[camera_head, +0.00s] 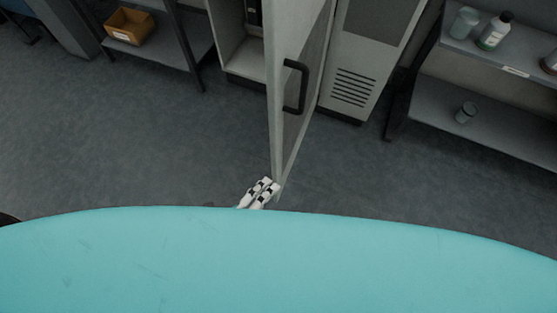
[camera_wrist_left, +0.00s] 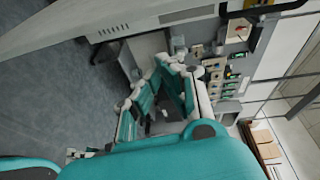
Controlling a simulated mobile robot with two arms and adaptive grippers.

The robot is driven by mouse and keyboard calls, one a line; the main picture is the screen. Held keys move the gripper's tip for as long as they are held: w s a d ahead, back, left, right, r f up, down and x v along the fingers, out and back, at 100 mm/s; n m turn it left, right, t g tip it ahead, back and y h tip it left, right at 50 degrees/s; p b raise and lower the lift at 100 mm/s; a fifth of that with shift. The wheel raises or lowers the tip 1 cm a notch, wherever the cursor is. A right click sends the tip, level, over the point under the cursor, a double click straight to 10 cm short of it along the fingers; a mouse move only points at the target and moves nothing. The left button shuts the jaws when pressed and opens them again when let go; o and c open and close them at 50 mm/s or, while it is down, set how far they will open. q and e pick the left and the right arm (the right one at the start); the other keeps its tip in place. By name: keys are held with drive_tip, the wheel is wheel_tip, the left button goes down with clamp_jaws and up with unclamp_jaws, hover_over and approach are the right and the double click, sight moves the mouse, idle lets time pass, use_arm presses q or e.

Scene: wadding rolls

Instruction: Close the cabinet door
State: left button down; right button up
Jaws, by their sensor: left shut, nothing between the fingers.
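The pale grey cabinet (camera_head: 238,55) stands at the back middle. Its door (camera_head: 288,130) is swung wide open, seen nearly edge-on and reaching towards me, with a black handle (camera_head: 294,86) on its right-hand face. My left gripper (camera_head: 266,187) is shut and empty, at the near lower end of the door's free edge, on its left side. I cannot tell whether it touches the door. My right gripper is not in view.
A grey vented unit (camera_head: 360,70) stands right of the door. Shelves (camera_head: 455,95) with bottles are at the far right. A shelf with an orange-brown bin (camera_head: 130,25) is at the back left. The grey floor left of the door is clear.

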use_arm(q)
drive_tip(key=w+d+r+m, duration=0.1)
drive_tip(key=w+d+r, duration=0.1)
drive_tip(key=w, duration=0.7)
drive_tip(key=shift+d+r+t+h, duration=0.3)
drive_tip(key=shift+d+r+h, duration=0.05)
drive_tip(key=shift+h, duration=0.05)
drive_tip(key=shift+a, duration=0.15)
